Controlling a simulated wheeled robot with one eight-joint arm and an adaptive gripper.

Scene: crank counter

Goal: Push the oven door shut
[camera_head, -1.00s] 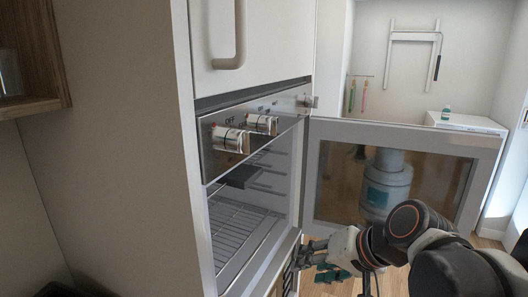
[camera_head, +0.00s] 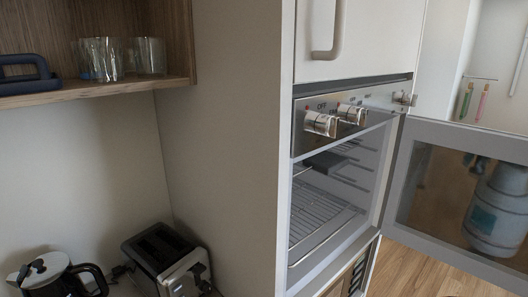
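The oven (camera_head: 326,205) is built into a tall cabinet right of the middle, with its cavity and wire rack showing. Its glass door (camera_head: 435,180) stands wide open, swung out to the right from the hinge side by the far end of the control panel. The door's outer right part is cut off by the picture edge. A grey cylindrical shape shows in the door's glass, and I cannot tell whether it is a reflection. My gripper and arm are out of view.
A kettle (camera_head: 52,278) and a toaster (camera_head: 168,262) stand on the counter at lower left. Glasses (camera_head: 105,58) and a blue object (camera_head: 27,72) sit on a wooden shelf (camera_head: 150,87) above. Wooden floor (camera_head: 415,272) shows clear below the door.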

